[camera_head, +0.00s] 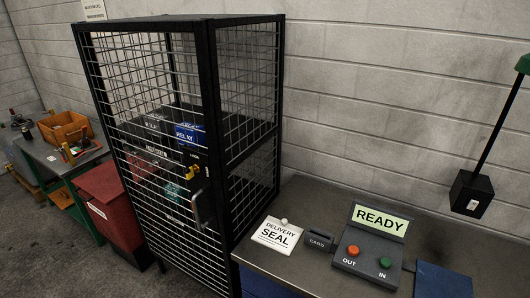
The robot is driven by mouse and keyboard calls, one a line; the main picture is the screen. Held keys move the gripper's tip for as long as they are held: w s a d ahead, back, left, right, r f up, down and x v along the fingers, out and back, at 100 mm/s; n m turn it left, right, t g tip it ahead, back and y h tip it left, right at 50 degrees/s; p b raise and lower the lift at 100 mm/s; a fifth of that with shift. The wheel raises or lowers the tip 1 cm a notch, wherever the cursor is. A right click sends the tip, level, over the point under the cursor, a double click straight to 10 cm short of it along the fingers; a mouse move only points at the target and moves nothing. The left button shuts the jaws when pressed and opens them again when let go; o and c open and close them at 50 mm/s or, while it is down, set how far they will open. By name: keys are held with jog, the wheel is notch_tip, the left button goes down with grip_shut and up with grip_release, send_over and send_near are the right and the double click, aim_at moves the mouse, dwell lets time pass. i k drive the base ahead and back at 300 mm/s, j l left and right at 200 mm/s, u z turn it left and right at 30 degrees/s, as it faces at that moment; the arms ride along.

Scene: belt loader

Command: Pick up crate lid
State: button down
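No piece is clearly recognisable as the crate lid. A red box (108,185) with a flat top and a white label stands on the floor left of the cage; whether that top is a separate lid I cannot tell. A flat blue piece (443,281) lies on the bench at the bottom right, cut off by the picture edge; what it is I cannot tell. An orange open crate (62,128) sits on the far left table. My gripper is not in view.
A black mesh cage (213,120) with a yellow latch (192,173) holds labelled boxes, one blue (190,134). The metal bench (275,255) carries a DELIVERY SEAL card (277,234), a card reader (319,242) and a READY button panel (372,243).

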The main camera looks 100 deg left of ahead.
aim_at(61, 197)
jog(key=u, duration=4.7)
jog(key=i+j+u, duration=0.15)
jog(key=i+u, duration=0.35)
jog(key=i, duration=4.75)
jog(key=i+j+z, duration=0.2)
jog(key=i+z, duration=0.25)
jog(key=i, duration=0.2)
jog(key=i+j+z, duration=0.5)
jog(key=i, duration=0.15)
jog(key=i+j+z, duration=0.95)
jog(key=j, duration=0.55)
